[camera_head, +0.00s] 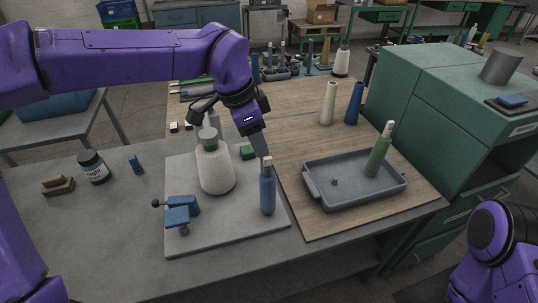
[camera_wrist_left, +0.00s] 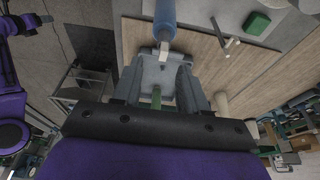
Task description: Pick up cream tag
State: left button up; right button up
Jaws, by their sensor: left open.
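A small cream tag (camera_head: 267,161) shows at the top of an upright blue bobbin (camera_head: 268,190) on the grey board. In the left wrist view the cream tag (camera_wrist_left: 164,49) shows at the near end of the blue bobbin (camera_wrist_left: 165,14). My left gripper (camera_head: 262,146) points down just above the tag. In the left wrist view my left gripper (camera_wrist_left: 160,68) is open, with the tag in line with the gap between its fingers. I cannot tell whether they touch it. My right gripper is out of view.
A large white cone (camera_head: 216,171) and a blue clamp (camera_head: 180,212) stand on the board (camera_head: 240,236), left of the bobbin. A grey tray (camera_head: 350,203) holds a green bobbin (camera_head: 378,158) with a pale top.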

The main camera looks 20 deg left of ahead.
aim_at(267, 158)
pick_arm(q)
jog(key=p+x, duration=0.1)
jog(key=x, duration=0.2)
jog(key=w+p+x, duration=0.1)
jog(key=x, duration=0.2)
jog(key=shift+w+d+f, duration=0.1)
jog(key=shift+w+f, duration=0.05)
jog(key=shift+w, duration=0.05)
jog(key=shift+s, duration=0.45)
jog(key=c, duration=0.3)
grip_shut()
jog(key=shift+r, duration=0.25)
